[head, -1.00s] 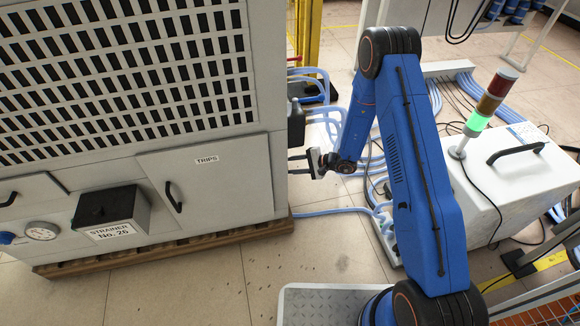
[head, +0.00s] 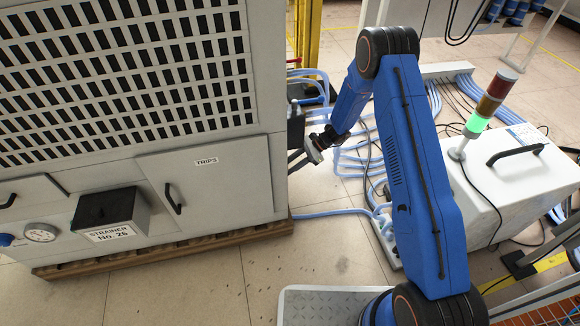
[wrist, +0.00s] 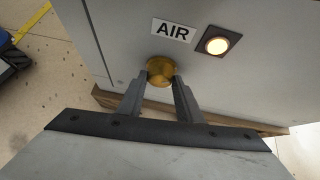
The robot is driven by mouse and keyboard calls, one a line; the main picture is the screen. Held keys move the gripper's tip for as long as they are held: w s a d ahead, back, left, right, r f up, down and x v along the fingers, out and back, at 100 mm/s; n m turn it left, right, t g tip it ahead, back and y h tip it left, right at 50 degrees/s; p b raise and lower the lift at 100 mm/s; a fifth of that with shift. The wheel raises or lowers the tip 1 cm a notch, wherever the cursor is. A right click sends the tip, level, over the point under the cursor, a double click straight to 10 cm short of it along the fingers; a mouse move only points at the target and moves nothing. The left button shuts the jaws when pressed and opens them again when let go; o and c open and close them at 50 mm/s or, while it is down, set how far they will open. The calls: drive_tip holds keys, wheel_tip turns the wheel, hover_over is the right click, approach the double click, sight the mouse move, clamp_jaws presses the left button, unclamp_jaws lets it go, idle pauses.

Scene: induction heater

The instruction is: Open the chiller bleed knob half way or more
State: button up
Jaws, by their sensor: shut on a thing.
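The bleed knob (wrist: 160,72) is a round brass knob on the grey cabinet side, under an AIR label (wrist: 174,30) in the wrist view. My gripper (wrist: 161,80) has its two dark fingers closed on the knob from either side. In the head view my gripper (head: 303,160) is at the right side of the chiller cabinet (head: 225,185), where the knob is hidden. How far the knob is turned cannot be told.
A lit round lamp (wrist: 217,42) is right of the AIR label. A dark box (head: 296,122) projects from the cabinet side close to my gripper. Blue hoses (head: 350,160) lie on the floor behind. A white case with a signal tower (head: 505,185) stands right of my arm.

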drive_tip(key=m+g, duration=0.4)
drive_tip(key=g, duration=0.1)
drive_tip(key=m+g, duration=0.2)
drive_tip(key=shift+w+a+f+g+h, duration=0.25)
drive_tip(key=shift+w+a+g+h, duration=0.05)
drive_tip(key=shift+a, duration=0.15)
idle(0.3)
idle(0.4)
drive_tip(key=o, duration=1)
drive_tip(key=shift+r, duration=0.1)
drive_tip(key=shift+o, duration=0.2)
drive_tip(key=shift+a, duration=0.1)
drive_tip(key=shift+w, duration=0.1)
drive_tip(key=v, duration=1.7)
drive_tip(key=shift+d, duration=0.2)
